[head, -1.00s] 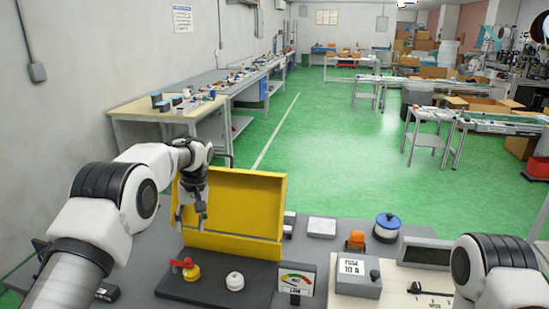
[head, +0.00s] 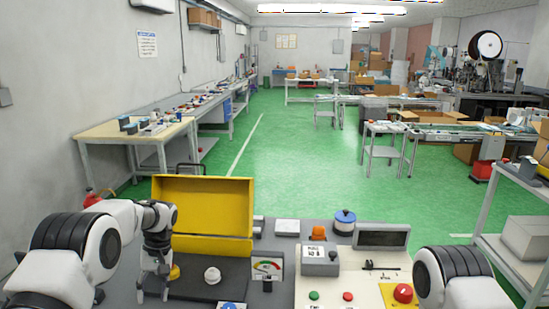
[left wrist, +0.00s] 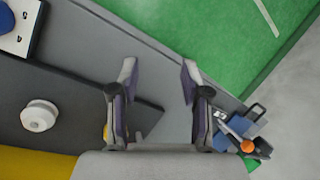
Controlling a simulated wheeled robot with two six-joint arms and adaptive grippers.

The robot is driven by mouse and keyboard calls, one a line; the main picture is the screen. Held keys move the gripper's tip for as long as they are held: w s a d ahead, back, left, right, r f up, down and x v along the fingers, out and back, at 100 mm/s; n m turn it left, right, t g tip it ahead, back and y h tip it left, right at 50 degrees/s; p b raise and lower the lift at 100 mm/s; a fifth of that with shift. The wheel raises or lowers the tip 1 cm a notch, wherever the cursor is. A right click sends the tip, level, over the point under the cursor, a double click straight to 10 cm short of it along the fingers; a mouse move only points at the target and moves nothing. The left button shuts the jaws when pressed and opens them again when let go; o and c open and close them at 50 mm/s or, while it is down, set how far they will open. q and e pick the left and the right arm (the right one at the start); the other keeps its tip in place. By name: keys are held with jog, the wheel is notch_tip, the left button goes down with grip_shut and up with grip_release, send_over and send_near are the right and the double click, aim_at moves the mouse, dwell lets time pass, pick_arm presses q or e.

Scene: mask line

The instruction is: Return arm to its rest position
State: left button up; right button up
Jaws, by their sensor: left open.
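My left gripper (head: 153,290) is low at the left of the head view, pointing down with its fingers apart and nothing between them. It also shows in the left wrist view (left wrist: 158,82), above the grey bench beside the dark base plate.
An upright yellow panel (head: 203,205) stands behind the dark base plate (head: 225,268) with a white knob (head: 212,275). A gauge (head: 267,266), a fuse box (head: 320,261) and a red button (head: 403,293) are to the right. A tool holder (left wrist: 245,132) stands near the bench edge.

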pick_arm(q)
jog(key=s+d+f+m+g+h, duration=0.1)
jog(key=s+d+f+m+g, duration=0.2)
jog(key=s+f, duration=1.9)
jog(key=s+d+r+m+t+h, duration=0.1)
jog(key=s+d+t, duration=0.2)
jog(key=s, duration=1.9)
jog(key=w+t, duration=0.1)
jog(key=w, duration=0.1)
jog(key=w+m+t, duration=0.1)
jog(key=w+t, duration=0.1)
jog(key=shift+w+a+r, duration=0.1)
jog(key=shift+w+r, duration=0.1)
